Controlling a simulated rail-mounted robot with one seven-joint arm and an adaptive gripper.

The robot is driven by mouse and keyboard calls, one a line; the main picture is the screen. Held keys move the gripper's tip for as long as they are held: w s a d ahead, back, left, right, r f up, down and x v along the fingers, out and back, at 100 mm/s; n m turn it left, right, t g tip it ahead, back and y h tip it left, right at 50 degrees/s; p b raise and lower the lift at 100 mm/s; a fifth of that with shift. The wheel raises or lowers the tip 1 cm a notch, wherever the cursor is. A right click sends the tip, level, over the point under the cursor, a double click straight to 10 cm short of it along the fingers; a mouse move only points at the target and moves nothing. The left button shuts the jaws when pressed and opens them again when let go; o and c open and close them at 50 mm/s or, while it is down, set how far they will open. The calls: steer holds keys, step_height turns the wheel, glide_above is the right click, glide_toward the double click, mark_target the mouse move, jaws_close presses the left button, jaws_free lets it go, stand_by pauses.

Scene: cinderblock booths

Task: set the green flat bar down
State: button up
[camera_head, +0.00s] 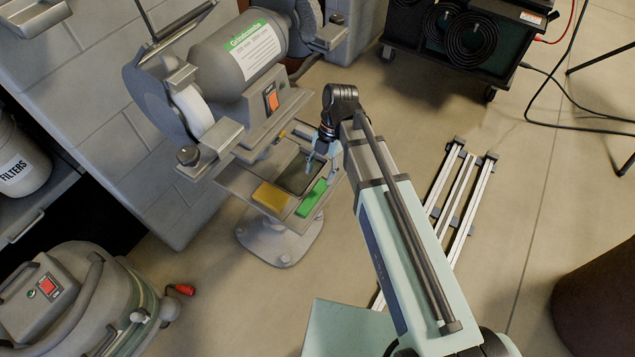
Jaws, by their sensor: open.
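The green flat bar (312,198) lies on the right front part of the grinder stand's shelf (238,183), beside a dark rectangular tray (300,174). My gripper (310,165) is above the dark tray, just behind the green bar in the picture. Its jaws are open, and the green bar appears apart from them. The fingertips are small in this view, and my wrist hides part of the shelf's right side.
A yellow block (271,196) lies left of the green bar. The bench grinder (240,50) rises close behind the shelf. Metal rails (462,195) lie on the floor at right. A vacuum (85,300) stands at lower left.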

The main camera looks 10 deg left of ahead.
steer(key=shift+v, duration=2.55)
steer(key=shift+m+g, duration=0.4)
steer(key=d+f, duration=0.1)
steer(key=f, duration=0.1)
steer(key=d+f, duration=0.2)
steer(key=shift+s+d, duration=0.1)
steer(key=shift+d, duration=0.15)
steer(key=s+d+f+m+g, duration=0.1)
steer(key=s+d+f+m, duration=0.2)
steer(key=s+d+f, duration=0.5)
steer(key=s+d+f+m+g, duration=0.25)
steer(key=d+f, duration=0.25)
steer(key=f, duration=0.5)
steer(key=s+d+f+m+t, duration=0.1)
steer(key=s+d+f+m, duration=0.4)
steer(key=s+m, duration=0.5)
steer(key=s+d+f+m+h, duration=0.1)
steer(key=s+d+f+m, duration=0.5)
steer(key=m, duration=0.9)
steer(key=shift+s+f+m+t+h, duration=0.3)
steer(key=shift+s+f+m+t, duration=0.05)
steer(key=shift+s+f, duration=1.55)
